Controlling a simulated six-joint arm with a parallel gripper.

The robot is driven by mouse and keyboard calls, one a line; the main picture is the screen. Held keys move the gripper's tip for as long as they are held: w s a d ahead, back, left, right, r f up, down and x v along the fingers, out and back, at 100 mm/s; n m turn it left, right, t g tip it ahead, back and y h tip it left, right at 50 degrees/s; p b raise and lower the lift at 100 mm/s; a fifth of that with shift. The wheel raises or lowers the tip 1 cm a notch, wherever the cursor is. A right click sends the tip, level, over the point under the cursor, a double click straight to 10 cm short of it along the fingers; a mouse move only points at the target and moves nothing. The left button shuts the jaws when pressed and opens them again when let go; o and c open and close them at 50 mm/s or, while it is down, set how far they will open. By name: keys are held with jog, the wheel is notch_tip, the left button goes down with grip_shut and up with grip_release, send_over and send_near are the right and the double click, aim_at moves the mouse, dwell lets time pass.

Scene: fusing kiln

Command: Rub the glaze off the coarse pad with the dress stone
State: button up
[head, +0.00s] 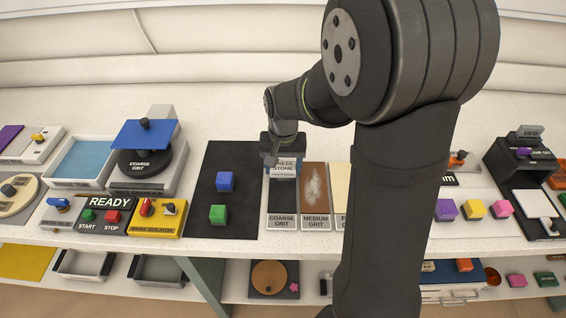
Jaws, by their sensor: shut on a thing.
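The dress stone (286,169) is a pale block with a dark-lettered label. My gripper (284,158) points down and is shut on it, hiding its upper part. The stone is at the far end of the coarse pad (282,196), a dark strip marked COARSE GRIT at its near edge. I cannot tell whether the stone touches the pad. The pad's visible surface looks evenly dark, and its far end is hidden by the stone and my gripper.
The brown medium pad (315,207) with a whitish patch lies right of the coarse pad, then a cream pad (341,190). A black mat (230,159) with a blue cube (225,181) and green cube (218,214) lies left. A coarse grit wheel (141,163) stands farther left.

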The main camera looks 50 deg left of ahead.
aim_at(282, 202)
jog(key=shift+s+d, duration=3.25)
notch_tip(282, 202, up, 7)
jog(key=shift+w, duration=0.15)
